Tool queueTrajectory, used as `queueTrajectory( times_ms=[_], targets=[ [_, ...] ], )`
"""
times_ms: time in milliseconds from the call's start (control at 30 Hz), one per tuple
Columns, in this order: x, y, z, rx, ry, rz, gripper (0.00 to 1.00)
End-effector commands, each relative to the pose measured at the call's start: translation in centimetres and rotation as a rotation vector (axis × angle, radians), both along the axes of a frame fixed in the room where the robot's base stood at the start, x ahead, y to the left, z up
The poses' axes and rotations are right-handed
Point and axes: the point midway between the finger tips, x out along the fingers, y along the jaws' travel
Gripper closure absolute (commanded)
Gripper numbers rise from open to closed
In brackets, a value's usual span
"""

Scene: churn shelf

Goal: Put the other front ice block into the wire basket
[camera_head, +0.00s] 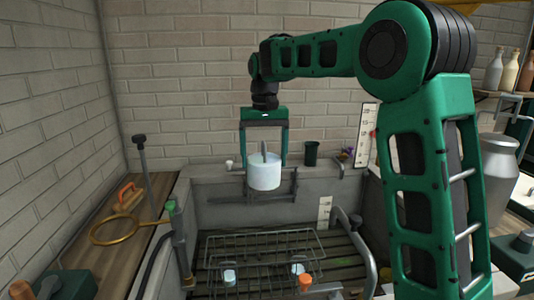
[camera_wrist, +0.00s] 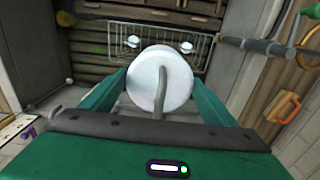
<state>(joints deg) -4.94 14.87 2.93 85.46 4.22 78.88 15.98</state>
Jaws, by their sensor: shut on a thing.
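My gripper (camera_head: 264,157) is shut on a pale white, round ice block (camera_head: 264,174) with a grey bent handle on its top. The block hangs in the air, roughly upright, in front of the brick wall. In the wrist view the ice block (camera_wrist: 159,80) sits between the green fingers of my gripper (camera_wrist: 160,88). The wire basket (camera_head: 262,233) is lower and nearer in the head view, apart from the block. It also shows beyond the block in the wrist view (camera_wrist: 98,37). Two small pale things (camera_head: 230,276) (camera_head: 298,268) show at the basket.
A wooden side bench (camera_head: 117,236) with a brass ring (camera_head: 117,231) and an orange-handled tool (camera_head: 126,194) is at left. A standing pipe (camera_head: 179,240) rises beside the basket. A dark cup (camera_head: 311,153) stands on the back ledge. A curved metal rail (camera_head: 360,243) is at the basket's right.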

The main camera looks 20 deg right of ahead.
Motion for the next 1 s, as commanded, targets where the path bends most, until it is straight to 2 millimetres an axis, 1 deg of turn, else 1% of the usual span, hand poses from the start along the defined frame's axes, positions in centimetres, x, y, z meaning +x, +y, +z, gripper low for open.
queueTrajectory(
  times_ms=[267, 1000],
  targets=[
    [0.0, 0.3, -3.0, 0.000, 0.000, 0.004, 0.66],
    [0.0, 0.3, -11.2, 0.000, 0.000, 0.004, 0.66]
  ],
)
